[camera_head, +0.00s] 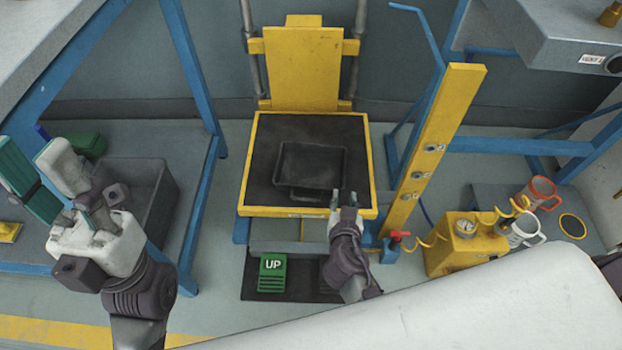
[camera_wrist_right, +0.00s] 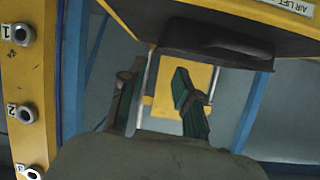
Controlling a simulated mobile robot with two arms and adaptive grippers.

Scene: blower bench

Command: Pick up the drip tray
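The drip tray (camera_head: 312,165) is a shallow black rectangular tray with a lip at its front edge. It lies on the dark top of the yellow-edged lift platform (camera_head: 262,210). My right gripper (camera_head: 345,196) is at the platform's front edge, just right of and in front of the tray, apart from it. In the right wrist view its green-padded fingers (camera_wrist_right: 155,85) are spread with nothing between them, and a dark tray-like shape (camera_wrist_right: 205,38) shows beyond. My left gripper (camera_head: 32,152) is at the far left, empty, its fingers apart.
A yellow post (camera_head: 436,150) with several buttons stands close right of the platform. A green UP pedal (camera_head: 272,272) lies on the floor in front. A grey bin (camera_head: 150,190) is at left. A yellow gauge box (camera_head: 462,245) and mugs (camera_head: 540,192) are at right.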

